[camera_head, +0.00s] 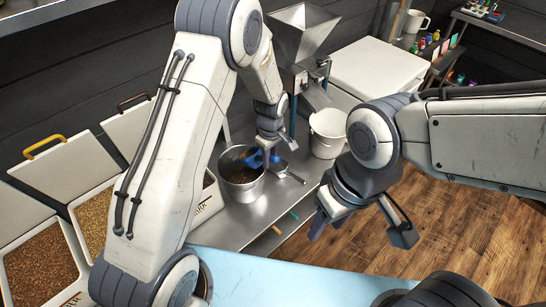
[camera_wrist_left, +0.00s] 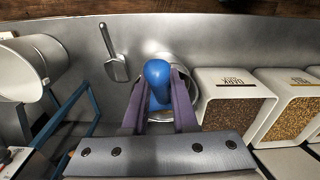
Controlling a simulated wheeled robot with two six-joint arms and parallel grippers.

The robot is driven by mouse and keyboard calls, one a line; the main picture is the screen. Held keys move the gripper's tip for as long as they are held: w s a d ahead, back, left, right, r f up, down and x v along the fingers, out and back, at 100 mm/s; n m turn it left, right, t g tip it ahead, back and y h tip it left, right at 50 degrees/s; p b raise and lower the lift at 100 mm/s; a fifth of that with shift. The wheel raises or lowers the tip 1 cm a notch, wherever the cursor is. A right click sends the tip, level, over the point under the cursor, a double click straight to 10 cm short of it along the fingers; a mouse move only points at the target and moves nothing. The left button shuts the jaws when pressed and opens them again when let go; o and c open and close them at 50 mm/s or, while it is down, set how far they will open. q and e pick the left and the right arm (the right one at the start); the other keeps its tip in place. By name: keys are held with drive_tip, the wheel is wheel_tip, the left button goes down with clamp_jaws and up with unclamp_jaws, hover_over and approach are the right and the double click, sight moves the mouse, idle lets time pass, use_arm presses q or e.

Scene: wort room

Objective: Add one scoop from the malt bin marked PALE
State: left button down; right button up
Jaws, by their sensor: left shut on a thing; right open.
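My left gripper (camera_head: 268,148) is shut on the blue handle (camera_wrist_left: 157,76) of a scoop, over the steel pot (camera_head: 243,190) on the bench. Brown matter shows inside the pot. Open malt bins stand at the left: one with reddish-brown grain (camera_head: 40,265), one with golden grain (camera_head: 95,215), and one mostly behind my left arm (camera_head: 206,203). In the left wrist view the nearest bin label (camera_wrist_left: 234,80) seems to read DARK; I cannot read a PALE label. My right gripper (camera_head: 360,236) is open and empty.
A metal scoop (camera_head: 290,174) lies on the bench beside the pot. A white bucket (camera_head: 327,133) stands further right, near a steel hopper (camera_head: 303,32) and a white chest (camera_head: 378,70). Raised bin lids (camera_head: 62,160) stand behind the bins. A pale blue surface (camera_head: 290,285) lies in front.

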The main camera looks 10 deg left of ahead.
sight(255, 156)
use_arm(q)
drive_tip(key=shift+w+a+r+h+p, duration=0.2)
drive_tip(key=shift+r+p, duration=0.1)
drive_tip(key=shift+p, duration=0.25)
drive_tip(key=shift+w+a+r+h+p, duration=0.1)
drive_tip(key=shift+a+r+p, duration=0.15)
drive_tip(key=shift+p, duration=0.3)
drive_tip(key=shift+w+a+r+g+h+p, duration=0.35)
drive_tip(key=shift+a+r+g+h+p, duration=0.15)
drive_tip(key=shift+r+p, duration=0.2)
drive_tip(key=shift+w+a+r+h, duration=0.35)
drive_tip(key=shift+a+r+h, duration=0.05)
drive_tip(key=shift+a+r, duration=0.1)
drive_tip(key=shift+w+a+r+g+h+p, duration=0.15)
drive_tip(key=shift+w+a+r+g+h, duration=0.25)
drive_tip(key=shift+a, duration=0.25)
drive_tip(key=shift+w+a+r+g+h+p, duration=0.15)
drive_tip(key=shift+w+a+r+g+h, duration=0.1)
drive_tip(key=shift+w+a+g+h, duration=0.3)
drive_tip(key=shift+s+a, duration=0.1)
